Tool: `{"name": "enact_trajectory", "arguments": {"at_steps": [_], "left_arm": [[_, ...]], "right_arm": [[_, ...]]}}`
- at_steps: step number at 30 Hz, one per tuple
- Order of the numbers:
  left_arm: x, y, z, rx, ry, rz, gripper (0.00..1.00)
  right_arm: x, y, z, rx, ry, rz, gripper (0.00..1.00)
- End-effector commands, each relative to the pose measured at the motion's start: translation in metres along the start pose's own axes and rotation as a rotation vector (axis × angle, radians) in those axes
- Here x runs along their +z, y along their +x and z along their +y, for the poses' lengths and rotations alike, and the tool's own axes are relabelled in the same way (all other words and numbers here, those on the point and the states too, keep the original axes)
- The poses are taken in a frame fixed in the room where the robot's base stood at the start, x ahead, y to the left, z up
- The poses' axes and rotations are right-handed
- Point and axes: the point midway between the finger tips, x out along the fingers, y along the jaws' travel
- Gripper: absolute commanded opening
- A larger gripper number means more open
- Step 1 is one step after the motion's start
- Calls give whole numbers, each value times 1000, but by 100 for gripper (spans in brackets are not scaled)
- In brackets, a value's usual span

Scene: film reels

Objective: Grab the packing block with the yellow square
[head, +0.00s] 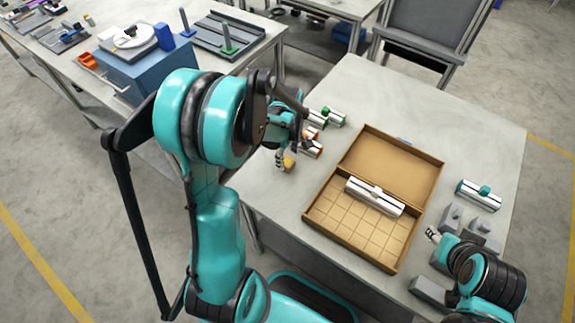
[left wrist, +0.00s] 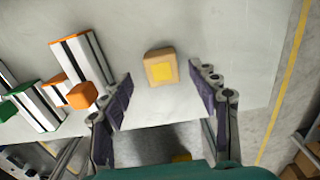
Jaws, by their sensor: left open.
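The packing block (left wrist: 161,69) is a small tan block with a yellow square on its top face. It lies on the light grey table, and in the head view the block (head: 289,163) is near the table's left edge. My left gripper (left wrist: 160,90) is open above the table, its dark-padded fingers spread to either side of the block with clear space between. In the head view the left gripper (head: 288,152) partly covers the block's surroundings. My right gripper (head: 433,236) is at the table's right side, away from the block; its jaw opening is unclear.
Orange-ended pieces (left wrist: 79,62) and green-ended pieces (left wrist: 35,103) lie left of the block in the wrist view. An open cardboard box (head: 338,233) with a gridded floor holds a silver piece (head: 374,197). Grey blocks (head: 478,236) stand near my right arm.

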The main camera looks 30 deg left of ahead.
Motion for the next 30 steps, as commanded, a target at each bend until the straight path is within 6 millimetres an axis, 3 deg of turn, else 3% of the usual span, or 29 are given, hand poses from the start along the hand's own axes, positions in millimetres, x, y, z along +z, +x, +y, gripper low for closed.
{"name": "enact_trajectory", "arguments": {"at_steps": [1,6,13,20,30], "left_arm": [[-1,13,-1,0,0,0,60],[-1,35,-2,1,0,1,60],[-1,35,-2,1,1,1,60],[-1,34,-2,1,1,1,0],[-1,32,-2,1,1,1,0]], "right_arm": [[5,7,0,0,0,0,40],[11,15,0,0,0,0,40],[10,14,0,0,0,0,40],[10,14,0,0,0,0,40],[9,13,0,0,0,0,40]]}}
